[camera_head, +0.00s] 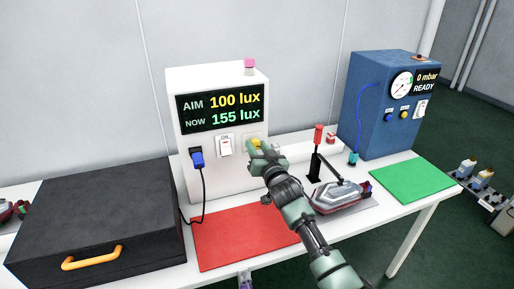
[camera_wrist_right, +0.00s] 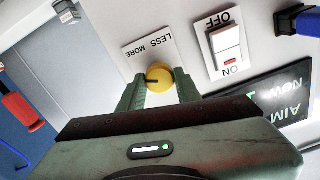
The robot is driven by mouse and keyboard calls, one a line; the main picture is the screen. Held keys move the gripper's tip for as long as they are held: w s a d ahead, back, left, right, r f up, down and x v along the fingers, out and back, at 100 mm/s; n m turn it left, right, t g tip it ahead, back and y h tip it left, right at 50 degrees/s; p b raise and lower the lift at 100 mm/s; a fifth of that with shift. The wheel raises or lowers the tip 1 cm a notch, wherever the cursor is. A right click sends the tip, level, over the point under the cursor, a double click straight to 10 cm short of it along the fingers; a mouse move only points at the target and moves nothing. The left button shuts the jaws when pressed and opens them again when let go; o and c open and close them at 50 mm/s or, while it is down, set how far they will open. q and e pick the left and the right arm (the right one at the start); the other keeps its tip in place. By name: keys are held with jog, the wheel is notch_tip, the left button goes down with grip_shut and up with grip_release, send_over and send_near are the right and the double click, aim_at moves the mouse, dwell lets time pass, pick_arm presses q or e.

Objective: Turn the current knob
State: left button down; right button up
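The yellow round current knob (camera_wrist_right: 158,77) has a dark pointer line and sits on a plate marked LESS and MORE. In the head view the knob (camera_head: 256,143) shows at the front of the white lamp tester (camera_head: 227,165), partly covered by my gripper. My right gripper (camera_wrist_right: 160,84) has one finger on each side of the knob, seemingly touching it. The display (camera_head: 220,107) reads AIM 100 lux and NOW 155 lux. My left gripper is not in view.
A white switch marked ON and OFF (camera_head: 225,146) and a blue plug (camera_head: 197,159) are left of the knob. A black case (camera_head: 100,205), red mat (camera_head: 235,238), clamped lamp (camera_head: 338,197), blue tester (camera_head: 375,110) and green mat (camera_head: 411,180) share the table.

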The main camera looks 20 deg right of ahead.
jog(key=shift+n, duration=0.4)
grip_shut()
jog(key=n, duration=0.4)
jog(key=shift+n, duration=0.3)
jog(key=n, duration=0.5)
jog(key=shift+f+n, duration=0.1)
jog(key=shift+n, duration=0.2)
jog(key=n, duration=0.5)
jog(key=shift+a+p, duration=0.1)
jog(key=shift+p, duration=0.2)
jog(key=n, duration=0.5)
jog(key=shift+f+n, duration=0.1)
jog(key=shift+n, duration=0.3)
jog(key=o, duration=1.2)
grip_release()
